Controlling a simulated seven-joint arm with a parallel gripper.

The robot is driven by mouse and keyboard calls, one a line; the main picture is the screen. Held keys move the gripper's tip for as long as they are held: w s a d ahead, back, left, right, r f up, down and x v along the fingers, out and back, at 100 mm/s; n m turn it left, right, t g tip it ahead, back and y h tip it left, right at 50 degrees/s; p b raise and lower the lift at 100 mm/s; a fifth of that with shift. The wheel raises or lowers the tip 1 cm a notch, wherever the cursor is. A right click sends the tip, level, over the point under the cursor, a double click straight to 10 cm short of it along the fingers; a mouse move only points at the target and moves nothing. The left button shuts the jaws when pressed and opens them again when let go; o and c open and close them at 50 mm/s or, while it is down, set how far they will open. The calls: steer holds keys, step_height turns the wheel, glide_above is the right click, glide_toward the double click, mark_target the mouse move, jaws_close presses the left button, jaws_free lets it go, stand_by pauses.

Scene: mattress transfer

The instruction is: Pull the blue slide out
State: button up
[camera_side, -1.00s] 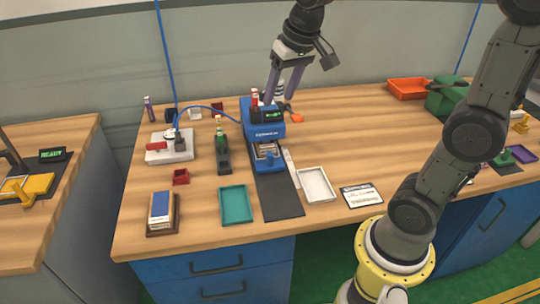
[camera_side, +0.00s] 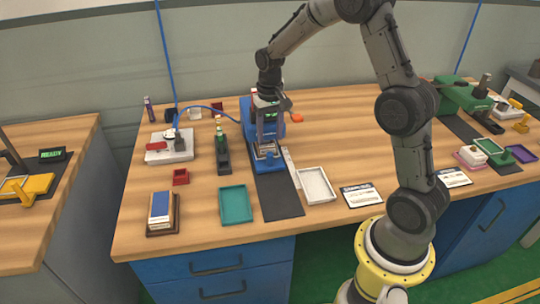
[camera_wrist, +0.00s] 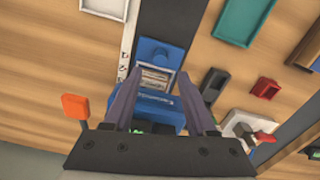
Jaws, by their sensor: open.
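The blue machine (camera_side: 245,105) stands on a black mat (camera_side: 278,200) on the wooden table. Its blue slide (camera_side: 268,163) reaches out of the front, toward the table's near edge. My gripper (camera_side: 267,143) is over the front of the machine. I cannot tell whether the fingers touch the slide.
A white tray (camera_side: 302,172) and a teal tray (camera_side: 221,206) flank the black mat. A dark green-topped tool (camera_side: 223,150) and red box (camera_side: 181,177) stand left. An orange paddle (camera_side: 297,118) is right of the machine.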

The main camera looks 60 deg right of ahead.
mark_target(270, 154)
step_height(270, 154, down, 8)
steer(key=shift+f, duration=0.15)
stand_by(0.3)
jaws_close()
stand_by(1.3)
